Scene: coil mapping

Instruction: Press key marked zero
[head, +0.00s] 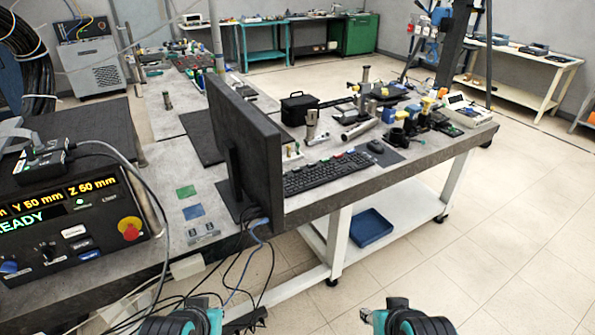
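A black control box (75,220) stands at the left edge, with yellow readouts of Y 50 mm and Z 50 mm and a green READY. Its front carries a white key (73,231), a dark key (81,244) and a blue key (90,255); their labels are too small to read. A black keyboard (325,174) lies on the bench right of the monitor; its key markings are unreadable too. Teal and black parts of my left arm (185,321) and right arm (405,319) show at the bottom edge, away from both. Their finger state cannot be made out.
A red emergency knob (130,228) sits on the box's right side. A large black monitor (243,145) stands between box and keyboard. Cables (240,265) hang from the bench edge. A mouse (375,146) lies beside the keyboard. The floor at lower right is clear.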

